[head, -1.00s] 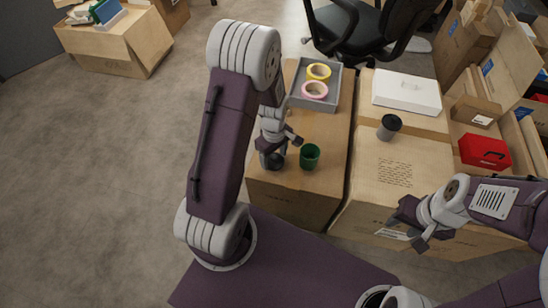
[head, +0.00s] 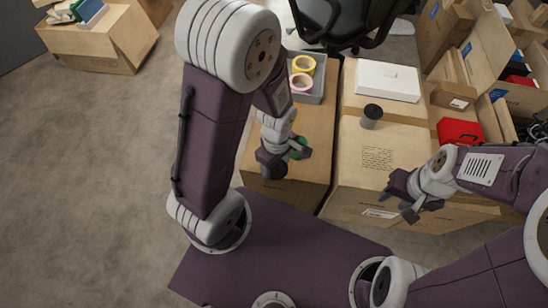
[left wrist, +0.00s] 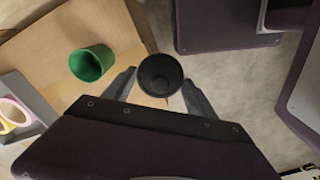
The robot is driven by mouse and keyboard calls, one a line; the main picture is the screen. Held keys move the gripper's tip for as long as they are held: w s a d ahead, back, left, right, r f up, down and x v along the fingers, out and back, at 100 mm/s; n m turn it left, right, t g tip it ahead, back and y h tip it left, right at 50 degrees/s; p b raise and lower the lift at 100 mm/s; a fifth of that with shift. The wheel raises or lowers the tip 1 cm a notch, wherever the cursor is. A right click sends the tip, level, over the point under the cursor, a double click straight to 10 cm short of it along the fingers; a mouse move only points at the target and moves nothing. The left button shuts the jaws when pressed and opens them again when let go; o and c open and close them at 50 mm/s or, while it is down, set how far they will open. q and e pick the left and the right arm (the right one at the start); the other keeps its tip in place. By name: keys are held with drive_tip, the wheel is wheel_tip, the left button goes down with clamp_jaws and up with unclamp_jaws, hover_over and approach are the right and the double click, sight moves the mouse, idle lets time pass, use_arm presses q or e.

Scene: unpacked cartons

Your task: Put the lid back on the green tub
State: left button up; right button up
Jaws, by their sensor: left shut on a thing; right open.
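The green tub (left wrist: 91,63) stands open on the left carton, and in the head view (head: 299,147) my left gripper partly hides it. My left gripper (head: 272,161) is shut on a dark round piece, which appears to be the lid (left wrist: 160,75). In the left wrist view the lid sits between the two fingertips, apart from the tub and to its right, near the carton's edge. My right gripper (head: 405,196) is open and empty, in front of the right carton.
A grey tray (head: 318,88) with yellow tape (head: 303,65) and pink tape (head: 301,82) lies behind the tub. The right carton (head: 345,180) carries a dark cup (head: 371,116) and a white box (head: 388,80). A red box (head: 459,132) is further right. The left carton's top (head: 315,120) has free room.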

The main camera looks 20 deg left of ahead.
use_arm(q)
drive_tip(key=w+d+r+p, duration=0.1)
drive_tip(key=w+r+p, duration=0.1)
drive_tip(key=w+p, duration=0.4)
drive_tip(key=w+d+r+p, duration=0.1)
drive_tip(key=w+p, duration=0.6)
drive_tip(key=p, duration=0.4)
drive_tip(key=shift+w+d+r, duration=0.15)
drive_tip(key=shift+w+r, duration=0.15)
drive_tip(key=shift+r, duration=0.05)
drive_tip(key=shift+f, duration=0.1)
wheel_tip(320, 180, down, 6)
drive_tip(key=b, duration=0.5)
drive_tip(key=shift+f, duration=0.15)
